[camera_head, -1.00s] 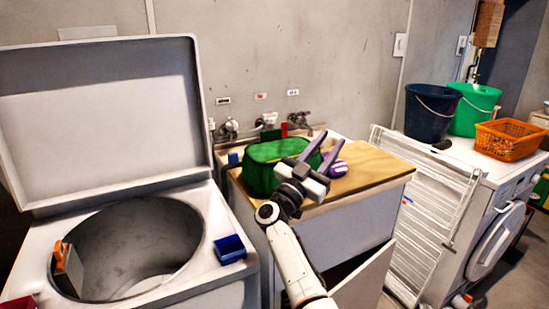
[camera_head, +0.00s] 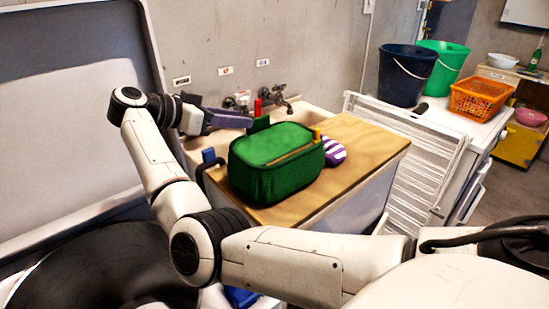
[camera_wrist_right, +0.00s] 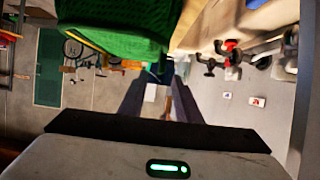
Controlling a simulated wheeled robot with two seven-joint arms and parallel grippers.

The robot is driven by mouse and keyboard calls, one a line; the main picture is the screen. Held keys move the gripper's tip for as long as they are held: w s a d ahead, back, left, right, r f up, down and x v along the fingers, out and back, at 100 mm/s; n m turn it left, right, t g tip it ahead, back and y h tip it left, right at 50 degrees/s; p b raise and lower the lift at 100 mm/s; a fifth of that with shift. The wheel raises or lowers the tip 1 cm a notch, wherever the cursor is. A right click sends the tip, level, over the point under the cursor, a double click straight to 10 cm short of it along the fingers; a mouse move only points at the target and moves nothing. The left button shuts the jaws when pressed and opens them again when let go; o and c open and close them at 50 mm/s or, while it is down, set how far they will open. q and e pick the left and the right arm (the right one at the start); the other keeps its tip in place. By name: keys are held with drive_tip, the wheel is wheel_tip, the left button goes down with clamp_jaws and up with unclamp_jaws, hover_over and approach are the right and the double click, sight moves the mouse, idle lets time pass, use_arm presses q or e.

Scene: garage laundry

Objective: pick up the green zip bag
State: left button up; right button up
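The green zip bag (camera_head: 275,163) stands upright on the wooden counter in the head view. Part of it fills the upper left of the right wrist view (camera_wrist_right: 125,22). My right gripper (camera_head: 236,119) is behind and left of the bag, near the sink and about level with the bag's top. Its purple fingers point right, and they look apart from the bag. In the wrist view the two dark fingers (camera_wrist_right: 158,95) stand apart with nothing between them. My left gripper is not in view.
A purple-and-white striped item (camera_head: 334,151) touches or nearly touches the bag's right side. The wooden counter (camera_head: 365,150) is clear farther right. Taps (camera_head: 275,98) and the sink lie behind. A white drying rack (camera_head: 405,150) and buckets (camera_head: 405,75) stand right. The open washer lid is left.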

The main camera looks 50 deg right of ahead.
drive_tip(key=x, duration=0.5)
drive_tip(key=shift+d+f+p, duration=0.1)
drive_tip(key=shift+d+p, duration=0.2)
clamp_jaws()
